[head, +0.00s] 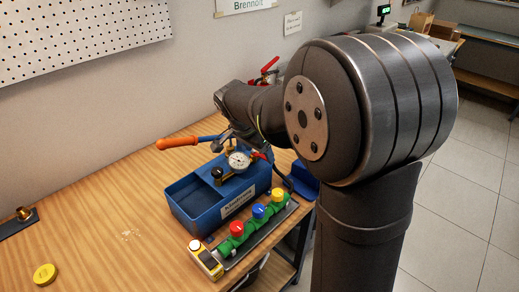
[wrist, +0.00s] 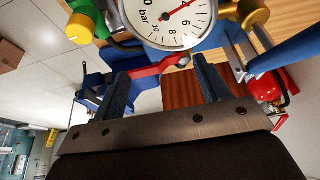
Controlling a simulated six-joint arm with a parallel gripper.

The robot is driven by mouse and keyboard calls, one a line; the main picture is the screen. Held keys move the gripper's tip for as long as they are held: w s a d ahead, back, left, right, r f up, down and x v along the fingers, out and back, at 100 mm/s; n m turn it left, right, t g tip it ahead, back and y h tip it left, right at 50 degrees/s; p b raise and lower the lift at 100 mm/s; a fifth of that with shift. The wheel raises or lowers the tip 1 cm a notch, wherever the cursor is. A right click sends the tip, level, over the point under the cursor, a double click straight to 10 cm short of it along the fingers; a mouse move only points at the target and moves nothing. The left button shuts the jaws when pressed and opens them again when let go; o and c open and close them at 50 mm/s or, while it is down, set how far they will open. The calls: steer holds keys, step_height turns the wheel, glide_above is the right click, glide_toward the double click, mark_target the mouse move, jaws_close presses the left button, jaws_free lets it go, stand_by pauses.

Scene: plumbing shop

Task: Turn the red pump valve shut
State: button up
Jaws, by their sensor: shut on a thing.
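The red pump valve (wrist: 158,69) is a red lever below the pressure gauge (wrist: 168,14) in the wrist view. My gripper (wrist: 161,70) has one finger at each end of the lever and is shut on it. In the head view, a small red part of the valve (head: 259,156) shows right of the gauge (head: 238,160), above the blue test pump tank (head: 190,208). The pump's blue lever with its orange grip (head: 177,143) points left. My arm hides most of the gripper in the head view.
Green pipework with red (head: 236,228), blue (head: 258,211) and yellow (head: 278,195) knobs lies along the tank's front. A yellow device (head: 205,260) stands at its left end. A red extinguisher (wrist: 265,87) is beyond my fingers. The bench's left middle is mostly clear.

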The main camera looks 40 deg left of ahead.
steer(key=shift+s, duration=0.1)
stand_by(0.3)
steer(key=o, duration=1)
steer(key=v, duration=1.7)
steer(key=shift+r, duration=0.25)
steer(key=x, duration=1.7)
steer(key=shift+f, duration=0.25)
